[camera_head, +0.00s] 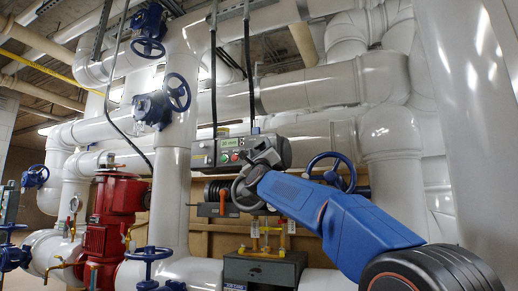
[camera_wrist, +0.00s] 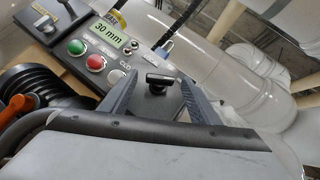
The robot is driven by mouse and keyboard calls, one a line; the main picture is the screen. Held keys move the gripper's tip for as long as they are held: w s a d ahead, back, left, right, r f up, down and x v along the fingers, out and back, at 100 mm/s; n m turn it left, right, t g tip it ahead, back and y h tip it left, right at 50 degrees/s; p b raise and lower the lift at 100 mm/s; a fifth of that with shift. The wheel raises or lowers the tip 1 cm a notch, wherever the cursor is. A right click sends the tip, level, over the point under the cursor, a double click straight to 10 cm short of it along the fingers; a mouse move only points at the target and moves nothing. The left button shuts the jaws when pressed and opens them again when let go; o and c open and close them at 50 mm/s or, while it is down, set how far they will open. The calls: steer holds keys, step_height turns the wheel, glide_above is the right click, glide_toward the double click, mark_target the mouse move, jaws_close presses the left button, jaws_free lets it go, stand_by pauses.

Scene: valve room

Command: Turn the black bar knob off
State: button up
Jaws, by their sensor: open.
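The black bar knob (camera_wrist: 158,80) sits on a dark square plate on the grey control panel (camera_wrist: 138,66). Its bar lies roughly crosswise between my fingers in the wrist view. My gripper (camera_wrist: 159,83) is open, with one finger on each side of the knob and gaps visible to both sides. I cannot tell how deep the fingertips reach along the knob. In the head view my gripper (camera_head: 264,157) is at the right part of the panel (camera_head: 205,153), and the knob is hidden behind it.
The panel carries a green button (camera_wrist: 77,46), a red button (camera_wrist: 96,62), a "30 mm" display (camera_wrist: 108,32), small switches and a padlock (camera_wrist: 165,48). An orange lever (camera_wrist: 18,103) is at left. A blue handwheel (camera_head: 332,171) is right of the panel; white pipes (camera_head: 310,88) surround it.

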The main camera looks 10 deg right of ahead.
steer(key=shift+w+d+r, duration=0.1)
steer(key=shift+w+r, duration=0.25)
steer(key=shift+w, duration=0.15)
steer(key=shift+c, duration=0.3)
steer(key=c, duration=1)
steer(key=shift+s+d+r+n+y, duration=0.1)
steer(key=shift+s+d+n+y, duration=0.05)
steer(key=shift+n+y, duration=0.75)
steer(key=shift+n+g+y, duration=1)
steer(key=shift+n+y, duration=0.7)
steer(key=shift+n, duration=0.7)
steer(key=o, duration=1.1)
steer(key=shift+c, duration=0.2)
